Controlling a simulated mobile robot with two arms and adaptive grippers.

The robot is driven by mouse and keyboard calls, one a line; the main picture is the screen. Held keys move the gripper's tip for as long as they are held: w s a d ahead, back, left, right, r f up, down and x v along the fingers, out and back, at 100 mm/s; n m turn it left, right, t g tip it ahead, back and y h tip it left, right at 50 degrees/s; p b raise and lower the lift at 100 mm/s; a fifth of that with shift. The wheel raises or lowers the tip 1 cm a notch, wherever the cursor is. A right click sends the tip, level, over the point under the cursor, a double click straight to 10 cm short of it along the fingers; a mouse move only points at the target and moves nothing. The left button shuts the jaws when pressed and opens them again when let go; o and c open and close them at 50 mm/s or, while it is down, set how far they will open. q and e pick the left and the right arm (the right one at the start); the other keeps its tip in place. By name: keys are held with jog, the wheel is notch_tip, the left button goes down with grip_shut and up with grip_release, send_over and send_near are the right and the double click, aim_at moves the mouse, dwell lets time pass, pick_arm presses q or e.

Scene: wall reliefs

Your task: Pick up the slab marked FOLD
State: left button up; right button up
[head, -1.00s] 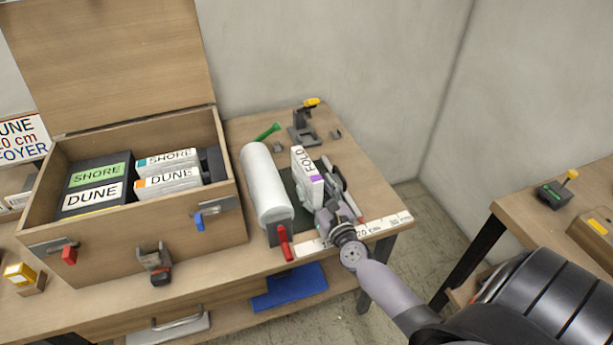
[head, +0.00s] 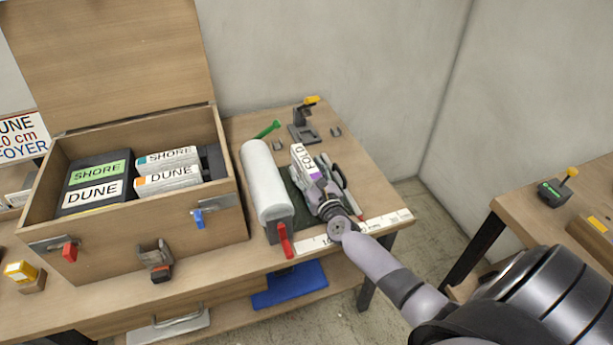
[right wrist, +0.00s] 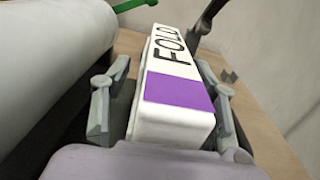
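The white slab marked FOLD (head: 302,160), with a purple patch at its near end, stands on edge on a dark mat on the bench. It also fills the middle of the right wrist view (right wrist: 175,90). My right gripper (head: 321,188) is at the slab's near end. In the right wrist view its two fingers (right wrist: 165,105) stand open, one on each side of the slab. A gap shows by the left finger; the right finger is very near the slab, and contact there is unclear. My left gripper is out of view.
A white roller (head: 264,185) with a red handle lies close left of the slab. A wooden chest (head: 140,238) holds SHORE and DUNE slabs farther left. A grey stand (head: 303,130) with a yellow tip is behind. A white ruler strip (head: 385,223) edges the bench front.

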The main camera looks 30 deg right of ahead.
grip_shut()
dwell(0.5)
